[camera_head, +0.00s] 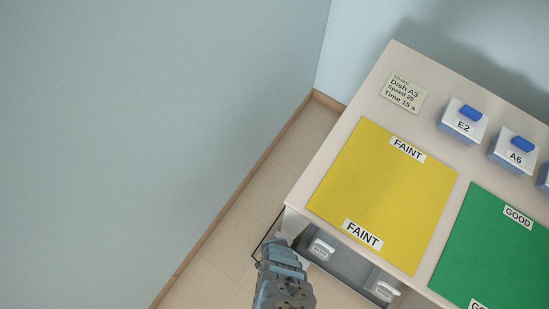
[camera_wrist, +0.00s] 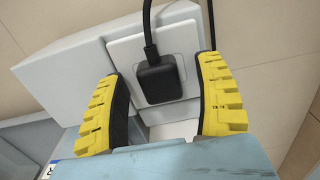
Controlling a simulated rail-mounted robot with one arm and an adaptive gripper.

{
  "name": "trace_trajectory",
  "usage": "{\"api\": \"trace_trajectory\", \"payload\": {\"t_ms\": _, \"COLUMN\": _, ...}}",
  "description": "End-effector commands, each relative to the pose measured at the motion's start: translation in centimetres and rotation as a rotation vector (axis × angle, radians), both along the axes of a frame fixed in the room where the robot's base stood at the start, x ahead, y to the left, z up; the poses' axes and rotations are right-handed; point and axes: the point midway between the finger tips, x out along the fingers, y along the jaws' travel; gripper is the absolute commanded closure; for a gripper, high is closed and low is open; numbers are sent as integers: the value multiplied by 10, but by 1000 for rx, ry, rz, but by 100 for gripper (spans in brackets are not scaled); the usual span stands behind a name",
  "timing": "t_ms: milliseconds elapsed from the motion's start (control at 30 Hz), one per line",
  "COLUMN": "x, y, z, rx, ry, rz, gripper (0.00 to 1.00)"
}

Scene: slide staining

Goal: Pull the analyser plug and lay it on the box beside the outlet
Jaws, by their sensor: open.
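The black plug (camera_wrist: 160,82) sits in the white outlet plate (camera_wrist: 122,48) in the wrist view. Its black cord runs up from it and out of the top of the view. My gripper (camera_wrist: 164,68) is open, with one yellow-padded finger on each side of the plug and a visible gap on both sides. A pale grey box-like body (camera_wrist: 68,68) lies to the left of the outlet plate; I cannot tell whether it is separate from the outlet's mount. In the head view, the plug and outlet are not visible.
A second dark cord (camera_wrist: 211,25) passes right of the outlet. In the head view, a table (camera_head: 363,92) carries a yellow mat (camera_head: 385,190), a green mat (camera_head: 495,255) and lidded containers (camera_head: 463,122). A grey tray (camera_head: 345,262) with white containers is under its front edge.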

Motion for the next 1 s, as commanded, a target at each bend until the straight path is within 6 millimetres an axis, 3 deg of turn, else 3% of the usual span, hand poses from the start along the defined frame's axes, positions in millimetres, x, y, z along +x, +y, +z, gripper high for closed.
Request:
{"api": "trace_trajectory", "payload": {"t_ms": 567, "x": 1, "y": 0, "z": 0, "rx": -1, "ry": -1, "rz": 0, "gripper": 30}}
{"api": "trace_trajectory", "payload": {"t_ms": 800, "x": 1, "y": 0, "z": 0, "rx": -1, "ry": -1, "rz": 0, "gripper": 97}}
{"api": "trace_trajectory", "payload": {"t_ms": 1000, "x": 1, "y": 0, "z": 0, "rx": -1, "ry": -1, "rz": 0, "gripper": 100}}
